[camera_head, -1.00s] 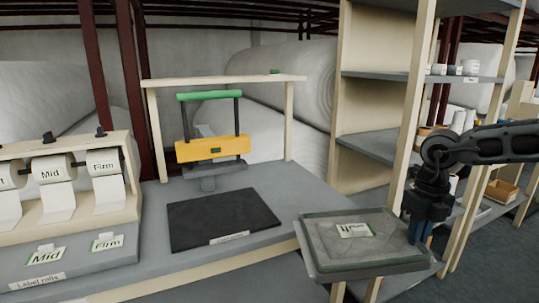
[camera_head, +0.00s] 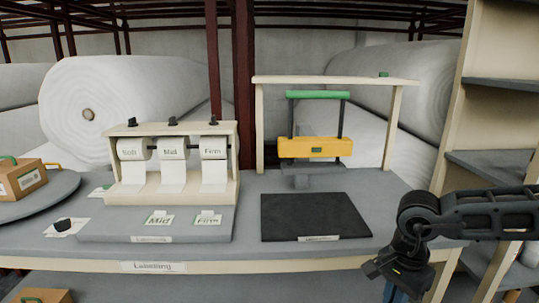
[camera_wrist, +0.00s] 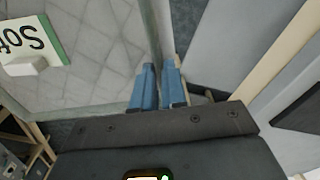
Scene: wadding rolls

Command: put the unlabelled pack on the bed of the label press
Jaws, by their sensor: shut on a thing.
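In the wrist view, the blue fingers of my gripper (camera_wrist: 159,82) are shut on the edge of a grey quilted pack (camera_wrist: 105,65). A white card (camera_wrist: 30,48) marked "Soft", with a green edge and a small white block, lies on the pack. In the head view, my gripper (camera_head: 393,289) is at the lower right, with its fingertips near the bottom edge; the pack is out of that view. The label press (camera_head: 315,148) has a yellow head and green top bar. Its bed, a flat black plate (camera_head: 312,215), is bare, to the left of my gripper.
A roll stand (camera_head: 170,190) with Soft, Mid and Firm rolls stands left of the press, behind a tray with Mid and Firm cards (camera_head: 158,220). A wooden frame (camera_head: 335,81) spans the press. Shelving (camera_head: 490,120) stands right. A box (camera_head: 20,180) sits on a round plate (camera_head: 50,195).

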